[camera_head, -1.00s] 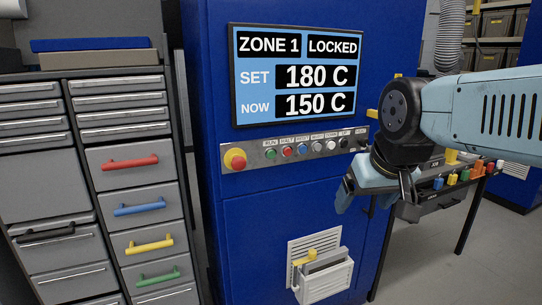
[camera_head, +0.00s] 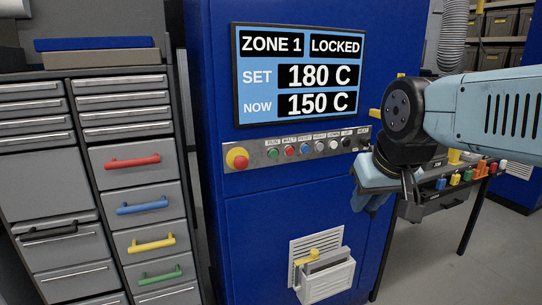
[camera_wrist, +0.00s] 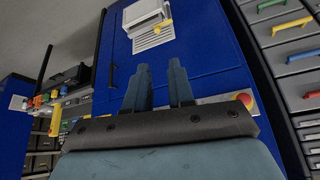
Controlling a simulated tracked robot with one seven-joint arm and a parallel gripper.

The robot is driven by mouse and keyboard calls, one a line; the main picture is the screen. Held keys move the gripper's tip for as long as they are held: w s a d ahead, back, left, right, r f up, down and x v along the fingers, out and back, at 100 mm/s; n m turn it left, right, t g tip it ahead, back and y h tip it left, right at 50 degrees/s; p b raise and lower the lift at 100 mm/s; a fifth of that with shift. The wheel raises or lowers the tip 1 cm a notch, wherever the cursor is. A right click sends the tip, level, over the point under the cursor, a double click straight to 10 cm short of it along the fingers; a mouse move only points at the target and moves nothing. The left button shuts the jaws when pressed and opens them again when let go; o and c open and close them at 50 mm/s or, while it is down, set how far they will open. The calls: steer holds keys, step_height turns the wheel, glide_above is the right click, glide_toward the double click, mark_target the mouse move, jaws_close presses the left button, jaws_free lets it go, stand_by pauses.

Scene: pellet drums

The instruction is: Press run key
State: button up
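The run key is the green button (camera_head: 272,153) under the RUN label, at the left of the button row on the grey panel strip (camera_head: 250,161). It is hidden in the wrist view. The screen (camera_head: 298,75) above reads ZONE 1, LOCKED, SET 180 C, NOW 150 C. My gripper (camera_head: 370,203) is in front of the blue cabinet, below and right of the button row, apart from the run key. In the wrist view my gripper (camera_wrist: 160,75) is empty, with a narrow gap between its fingers.
A red stop knob (camera_head: 237,158) on a yellow base is left of the run key. Red, white, blue and black controls lie to its right. A white box (camera_head: 326,280) with a yellow handle juts from the cabinet below. Grey drawers (camera_head: 139,165) stand at left.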

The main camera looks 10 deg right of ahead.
jaws_close()
stand_by(0.9)
